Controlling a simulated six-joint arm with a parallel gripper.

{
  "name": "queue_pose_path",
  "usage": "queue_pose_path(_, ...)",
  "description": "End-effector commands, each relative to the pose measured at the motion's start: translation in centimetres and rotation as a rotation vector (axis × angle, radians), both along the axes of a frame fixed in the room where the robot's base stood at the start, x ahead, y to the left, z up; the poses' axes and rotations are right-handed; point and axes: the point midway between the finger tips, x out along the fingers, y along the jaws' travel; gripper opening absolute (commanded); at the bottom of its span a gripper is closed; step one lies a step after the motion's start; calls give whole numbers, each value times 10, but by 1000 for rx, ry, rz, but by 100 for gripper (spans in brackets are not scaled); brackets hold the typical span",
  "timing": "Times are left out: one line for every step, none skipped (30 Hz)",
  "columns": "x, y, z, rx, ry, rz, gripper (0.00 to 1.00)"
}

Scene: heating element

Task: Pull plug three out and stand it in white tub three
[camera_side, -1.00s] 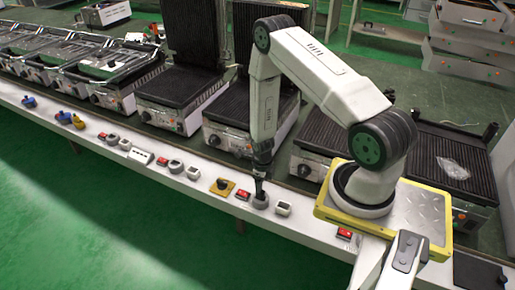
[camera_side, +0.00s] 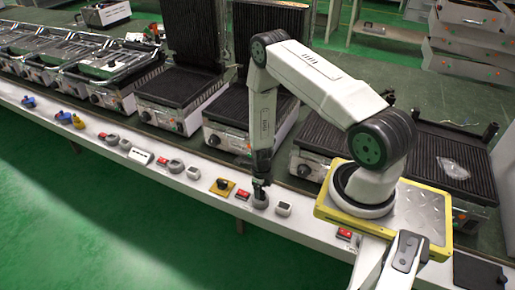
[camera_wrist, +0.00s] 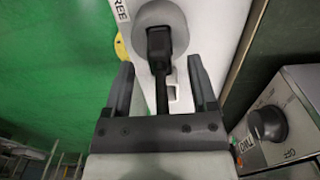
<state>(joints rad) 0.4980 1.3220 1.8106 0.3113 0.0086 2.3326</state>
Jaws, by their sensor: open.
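A black plug (camera_wrist: 158,45) sits in a round grey socket (camera_wrist: 160,18) beside a label ending in "REE" in the wrist view. Its black cable runs back between my fingers. My gripper (camera_wrist: 160,64) is open, with one finger on each side of the plug and a gap visible on both sides. In the side view my gripper (camera_side: 260,187) points down right above the grey socket (camera_side: 260,202), hiding most of the plug. A small white tub (camera_side: 283,208) stands just right of that socket; its label is too small to read.
A red switch (camera_side: 242,195) and a yellow-based button (camera_side: 222,187) lie left of the socket on the white ledge (camera_side: 200,192). Another white tub (camera_side: 193,172) is further left. Grills with knobs, one marked "OFF" (camera_wrist: 267,125), stand behind the ledge.

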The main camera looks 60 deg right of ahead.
Motion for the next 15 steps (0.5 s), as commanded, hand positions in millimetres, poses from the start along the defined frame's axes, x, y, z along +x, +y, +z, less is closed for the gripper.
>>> queue_pose_path(0,0,-3,0,0,0,74)
queue_pose_path(1,0,-7,0,0,0,74)
queue_pose_path(0,0,-11,0,1,0,74)
queue_pose_path(0,0,-13,0,2,0,74)
queue_pose_path(1,0,-15,0,1,0,74)
queue_pose_path(1,0,-18,-1,1,0,74)
queue_pose_path(1,0,-20,-1,1,0,74)
queue_pose_path(1,0,-21,-1,2,0,74)
queue_pose_path(1,0,-22,-1,1,0,74)
queue_pose_path(1,0,-23,-1,1,0,74)
queue_pose_path(1,0,-23,-1,1,0,74)
queue_pose_path(1,0,-24,-2,1,0,74)
queue_pose_path(1,0,-24,-2,1,0,74)
queue_pose_path(1,0,-24,-2,1,0,74)
queue_pose_path(1,0,-24,-2,1,0,74)
